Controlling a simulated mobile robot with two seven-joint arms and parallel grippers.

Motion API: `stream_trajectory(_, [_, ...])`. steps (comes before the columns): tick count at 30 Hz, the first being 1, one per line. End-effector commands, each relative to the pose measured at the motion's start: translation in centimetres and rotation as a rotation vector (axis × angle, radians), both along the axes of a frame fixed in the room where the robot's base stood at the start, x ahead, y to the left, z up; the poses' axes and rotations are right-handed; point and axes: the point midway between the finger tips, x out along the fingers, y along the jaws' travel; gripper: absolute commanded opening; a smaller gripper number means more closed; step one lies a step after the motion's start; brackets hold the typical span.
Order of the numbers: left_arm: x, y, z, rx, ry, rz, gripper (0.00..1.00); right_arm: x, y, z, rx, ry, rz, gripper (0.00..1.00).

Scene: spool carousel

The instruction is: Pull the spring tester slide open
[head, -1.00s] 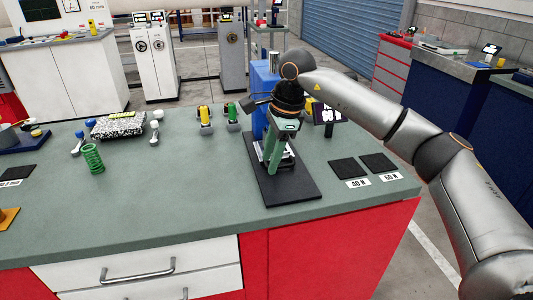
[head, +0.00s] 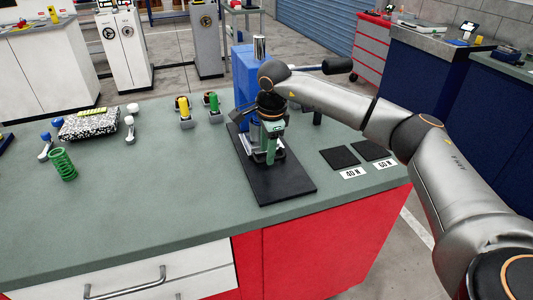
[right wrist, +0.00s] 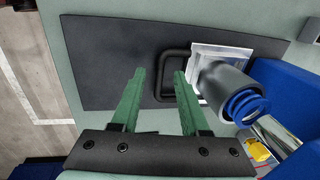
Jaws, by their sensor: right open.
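The spring tester has a blue column (head: 244,75) and a black base plate (head: 290,188) on the green bench. In the right wrist view, its slide is a pale metal block (right wrist: 205,54) with a black loop handle (right wrist: 158,78), lying over the base plate (right wrist: 95,60). My right gripper (right wrist: 159,74) has two green fingers, apart and empty. In that view the handle's outer bar shows between the fingertips; whether they are level with it I cannot tell. In the head view the right gripper (head: 271,155) points down at the tester and hides most of the slide. My left gripper is not in view.
A lever with a black knob (head: 337,66) sticks out behind my right arm. Two black pads (head: 340,157) lie right of the plate. A green spring (head: 62,165), a speckled box (head: 88,123) and small yellow (head: 184,108) and green parts stand to the left. The front bench top is clear.

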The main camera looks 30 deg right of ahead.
Motion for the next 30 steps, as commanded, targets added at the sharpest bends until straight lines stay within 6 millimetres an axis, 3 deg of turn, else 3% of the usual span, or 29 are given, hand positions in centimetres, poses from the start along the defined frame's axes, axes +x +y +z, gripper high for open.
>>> stream_trajectory(6, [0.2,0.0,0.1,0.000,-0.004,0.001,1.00,0.3,-0.1,-1.8,-0.001,0.001,0.000,0.45])
stream_trajectory(15, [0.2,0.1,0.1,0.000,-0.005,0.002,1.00,0.3,-0.1,-1.9,0.000,0.000,0.000,0.44])
stream_trajectory(27, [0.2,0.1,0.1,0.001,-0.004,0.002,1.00,0.3,0.0,-1.9,0.000,0.000,0.000,0.00])
stream_trajectory(30, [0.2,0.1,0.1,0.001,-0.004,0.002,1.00,0.3,0.0,-1.9,0.000,0.000,0.000,0.00])
